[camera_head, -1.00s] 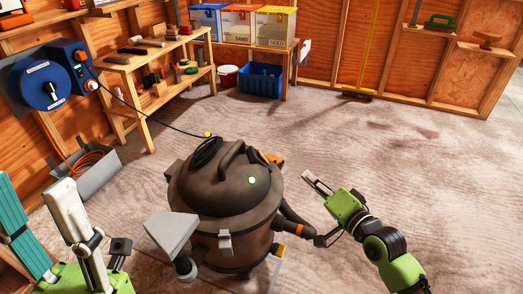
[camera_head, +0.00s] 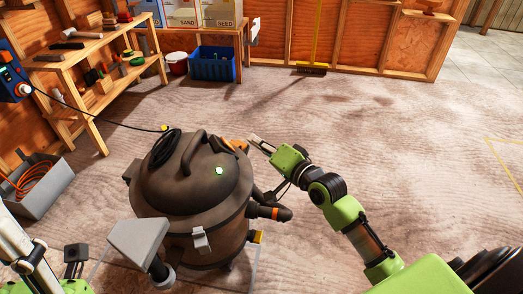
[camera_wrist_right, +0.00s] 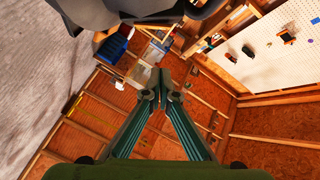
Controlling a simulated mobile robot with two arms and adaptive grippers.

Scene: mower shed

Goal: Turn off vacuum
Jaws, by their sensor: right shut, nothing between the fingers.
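The vacuum (camera_head: 170,205) is a round brown-black canister standing on the floor in the head view. A round green light (camera_head: 219,170) glows on its lid, and a curved handle crosses the top. My right gripper (camera_head: 254,141) is just right of the lid, past the green light, shut and empty. Its closed fingers also show in the right wrist view (camera_wrist_right: 163,84), with a dark grey shape, perhaps the vacuum, at the top edge. I cannot tell whether it touches the vacuum.
A grey box with an orange hose (camera_head: 40,205) stands left. A wooden workbench (camera_head: 100,90) and a blue crate (camera_head: 212,64) are behind. The floor to the right is open.

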